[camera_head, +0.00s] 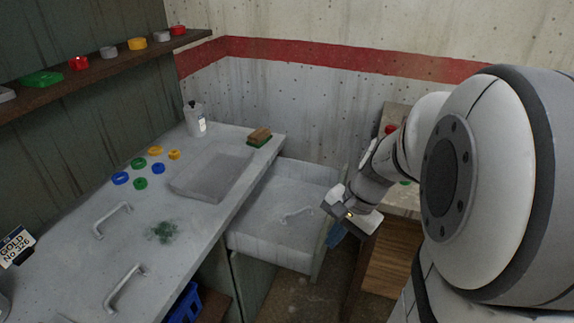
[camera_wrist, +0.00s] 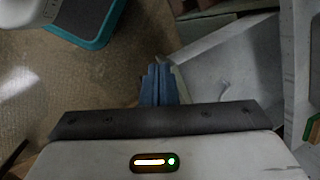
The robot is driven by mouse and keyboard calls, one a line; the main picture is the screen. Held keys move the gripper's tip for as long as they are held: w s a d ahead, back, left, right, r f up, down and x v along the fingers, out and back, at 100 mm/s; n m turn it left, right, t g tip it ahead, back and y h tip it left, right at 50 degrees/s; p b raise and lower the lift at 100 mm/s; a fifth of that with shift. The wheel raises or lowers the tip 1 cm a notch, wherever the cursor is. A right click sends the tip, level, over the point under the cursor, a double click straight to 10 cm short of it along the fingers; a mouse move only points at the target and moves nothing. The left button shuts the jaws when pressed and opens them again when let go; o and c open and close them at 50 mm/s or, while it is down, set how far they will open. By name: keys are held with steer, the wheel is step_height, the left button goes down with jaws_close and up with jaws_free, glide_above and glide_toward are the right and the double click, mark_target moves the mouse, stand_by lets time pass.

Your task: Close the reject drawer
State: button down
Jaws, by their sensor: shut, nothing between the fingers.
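The reject drawer (camera_head: 268,233) is a pale grey, worn drawer pulled out from the counter, its inside open to view. A pale handle-shaped thing shows within it. My gripper (camera_head: 335,238) has blue fingers pointing down at the drawer's outer front panel, on the side away from the counter. In the wrist view the gripper's fingers (camera_wrist: 158,72) are together with nothing between them, beside the edge of the drawer (camera_wrist: 215,80). I cannot tell whether they touch the panel. The drawer's outer face is mostly hidden.
The counter (camera_head: 190,215) holds a shallow tray (camera_head: 183,188), coloured rings (camera_head: 138,163), a bottle (camera_head: 196,120), a brush (camera_head: 259,136) and two handles. A shelf (camera_head: 110,68) is above. A blue crate (camera_head: 184,303) sits below. Bare floor shows in the wrist view (camera_wrist: 75,95).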

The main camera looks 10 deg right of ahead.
steer(key=w+d+f+m+t+y+b, duration=0.35)
steer(key=d+f+m, duration=0.75)
steer(key=d+m, duration=0.4)
steer(key=w+a+f, duration=0.6)
steer(key=a+f, duration=0.1)
steer(key=a, duration=0.1)
steer(key=shift+w+a+f+n+t, duration=0.15)
steer(key=shift+w+a+n+t, duration=0.15)
steer(key=shift+w+n+t, duration=0.1)
